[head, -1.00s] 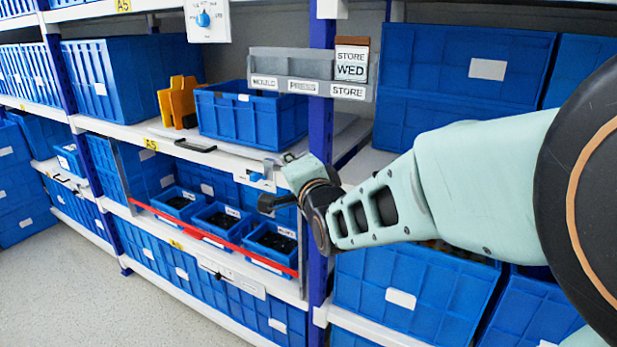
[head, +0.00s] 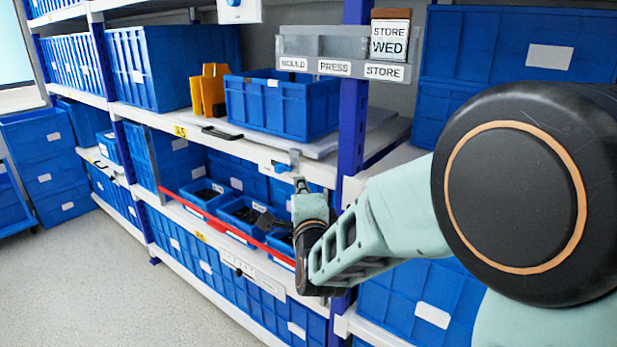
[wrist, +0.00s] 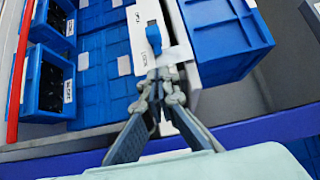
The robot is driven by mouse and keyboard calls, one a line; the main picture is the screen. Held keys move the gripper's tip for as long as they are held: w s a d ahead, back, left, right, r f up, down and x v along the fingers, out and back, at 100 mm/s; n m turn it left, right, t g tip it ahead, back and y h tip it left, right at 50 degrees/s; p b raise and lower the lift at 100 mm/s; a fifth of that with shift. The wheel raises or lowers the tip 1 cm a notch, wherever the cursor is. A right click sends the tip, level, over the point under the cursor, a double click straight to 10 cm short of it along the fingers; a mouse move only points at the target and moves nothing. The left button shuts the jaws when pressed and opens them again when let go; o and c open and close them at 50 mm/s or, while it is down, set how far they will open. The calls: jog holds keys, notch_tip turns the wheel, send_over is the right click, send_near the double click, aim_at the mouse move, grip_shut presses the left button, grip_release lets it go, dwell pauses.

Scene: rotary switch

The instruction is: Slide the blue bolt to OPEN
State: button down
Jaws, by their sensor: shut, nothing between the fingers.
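The blue bolt (wrist: 153,38) sits on a white plate at the shelf's front edge, near the top centre of the wrist view. Small print lies on the plate (wrist: 143,57) beside it, too small to read surely. In the head view the bolt is a small blue spot (head: 281,167) under the middle shelf's lip. My gripper (wrist: 161,76) is shut and empty, its tips just below the bolt in the wrist view; contact cannot be told. In the head view my gripper (head: 298,184) points up at the shelf edge, close to the bolt's right.
A red bar (head: 215,220) crosses in front of small blue bins (head: 240,215) on the lower shelf. A blue upright post (head: 352,130) stands right of my gripper. Grey floor is open at lower left.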

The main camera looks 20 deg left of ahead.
aim_at(275, 172)
jog(key=w+a, duration=0.4)
jog(key=shift+a, duration=0.3)
jog(key=shift+w+a+f+b, duration=0.1)
jog(key=shift+w+a+b, duration=0.25)
jog(key=shift+a, duration=0.4)
jog(key=shift+w+a+b, duration=0.25)
jog(key=shift+a+b, duration=0.15)
jog(key=shift+a, duration=0.35)
jog(key=shift+a+r, duration=0.2)
